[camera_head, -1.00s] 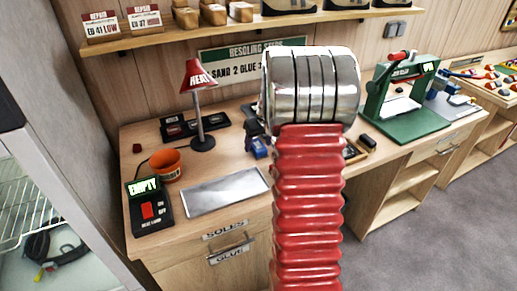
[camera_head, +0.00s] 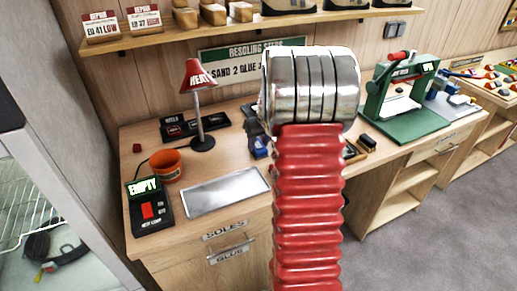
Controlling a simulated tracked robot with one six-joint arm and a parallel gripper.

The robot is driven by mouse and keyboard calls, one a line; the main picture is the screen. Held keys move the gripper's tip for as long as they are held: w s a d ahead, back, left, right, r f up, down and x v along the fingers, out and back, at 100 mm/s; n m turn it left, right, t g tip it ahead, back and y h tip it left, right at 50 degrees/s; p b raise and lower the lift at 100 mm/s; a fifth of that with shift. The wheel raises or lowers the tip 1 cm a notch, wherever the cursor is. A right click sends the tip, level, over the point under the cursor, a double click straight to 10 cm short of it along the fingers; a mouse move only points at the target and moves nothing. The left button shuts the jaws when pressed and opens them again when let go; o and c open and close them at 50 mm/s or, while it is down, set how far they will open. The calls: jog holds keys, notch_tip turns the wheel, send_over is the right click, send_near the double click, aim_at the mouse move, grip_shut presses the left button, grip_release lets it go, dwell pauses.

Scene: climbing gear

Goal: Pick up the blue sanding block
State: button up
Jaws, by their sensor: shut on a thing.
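A small blue block (camera_head: 260,148), which I take to be the blue sanding block, shows at the left edge of my red arm, over the workbench. The dark grey part of my gripper (camera_head: 256,130) that shows is just above and around it, and is shut on it. My silver wrist and red arm hide most of the gripper and the block's right side. I cannot tell whether the block touches the bench top.
A shelf (camera_head: 240,30) runs above. A glass-fronted cabinet (camera_head: 50,205) stands at left.

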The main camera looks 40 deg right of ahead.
aim_at(259, 146)
jog(key=shift+r, duration=0.1)
notch_tip(259, 146, up, 10)
dwell(0.6)
dwell(0.4)
